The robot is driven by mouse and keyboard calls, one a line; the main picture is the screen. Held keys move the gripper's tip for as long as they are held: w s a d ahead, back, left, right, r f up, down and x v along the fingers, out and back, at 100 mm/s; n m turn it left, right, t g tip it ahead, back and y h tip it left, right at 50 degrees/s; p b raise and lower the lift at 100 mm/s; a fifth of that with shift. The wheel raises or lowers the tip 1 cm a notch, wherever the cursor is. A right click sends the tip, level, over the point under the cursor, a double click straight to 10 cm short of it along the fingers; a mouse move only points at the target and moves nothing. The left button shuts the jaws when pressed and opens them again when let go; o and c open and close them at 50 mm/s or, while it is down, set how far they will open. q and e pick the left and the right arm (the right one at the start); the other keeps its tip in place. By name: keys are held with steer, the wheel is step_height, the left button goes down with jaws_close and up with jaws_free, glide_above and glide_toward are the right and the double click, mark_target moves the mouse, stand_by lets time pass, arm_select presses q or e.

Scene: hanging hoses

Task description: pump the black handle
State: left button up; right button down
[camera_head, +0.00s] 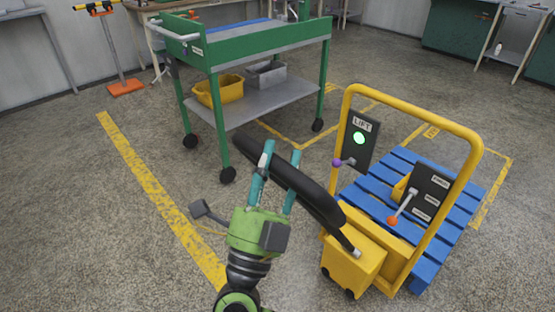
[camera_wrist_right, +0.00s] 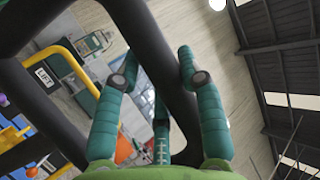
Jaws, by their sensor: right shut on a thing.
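The black handle (camera_head: 318,203) is a thick, dark bar that slants up and left from a metal rod on the yellow pump unit (camera_head: 352,262) of the lift cart. My right gripper (camera_head: 281,150) is shut on the handle near its upper end, with a teal finger on either side of the bar. In the right wrist view the black handle (camera_wrist_right: 148,45) runs between the fingers (camera_wrist_right: 160,68). Part of the bar is hidden behind a finger in the head view. My left gripper is not in view.
The lift cart has a yellow frame (camera_head: 344,112), blue slats (camera_head: 462,205), a LIFT panel with a lit green light (camera_head: 359,138), and a lever with an orange knob (camera_head: 392,220). A green trolley (camera_head: 265,47) stands behind. A grey pedal-like piece (camera_head: 198,208) is left of my gripper.

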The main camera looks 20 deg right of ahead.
steer(key=c, duration=0.7)
jaws_free()
steer(key=shift+c, duration=0.2)
steer(key=v, duration=1.2)
